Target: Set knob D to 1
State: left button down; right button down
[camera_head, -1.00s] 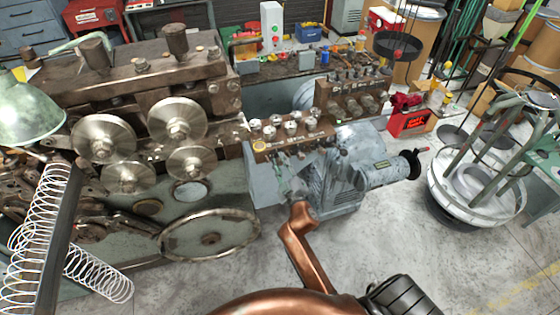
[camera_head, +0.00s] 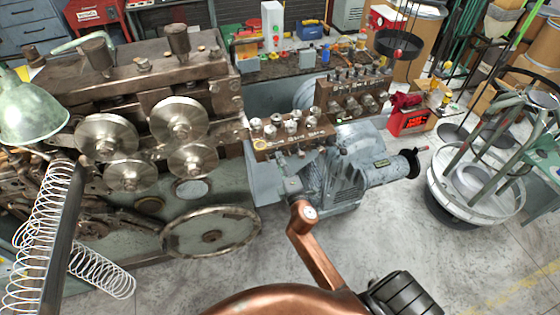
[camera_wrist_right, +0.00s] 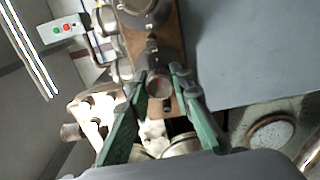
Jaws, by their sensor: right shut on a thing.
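A brown panel (camera_head: 262,152) with several metal knobs is fixed to the front of the machine. In the right wrist view, the two green fingers of my right gripper (camera_wrist_right: 159,78) are closed around a small round knob (camera_wrist_right: 158,89) on the brown panel (camera_wrist_right: 168,45). I cannot read a letter or scale at this knob, so I cannot tell its setting. In the head view my copper right arm reaches up to just below the panel, and the fingertips are hard to make out. My left gripper is not in view.
A second bank of knobs (camera_head: 352,98) stands behind the panel. A grey motor (camera_head: 340,185) with a handle sits to the right. The coiler's rollers (camera_head: 180,121) and a large handwheel (camera_head: 211,232) are at left. A round white stand (camera_head: 475,185) is at right. Floor between is clear.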

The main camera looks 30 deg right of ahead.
jog(key=shift+n, duration=0.7)
jog(key=shift+f, duration=0.1)
jog(key=c, duration=2)
grip_release()
jog(key=shift+a, duration=0.1)
jog(key=shift+o, duration=0.2)
jog(key=v, duration=1.2)
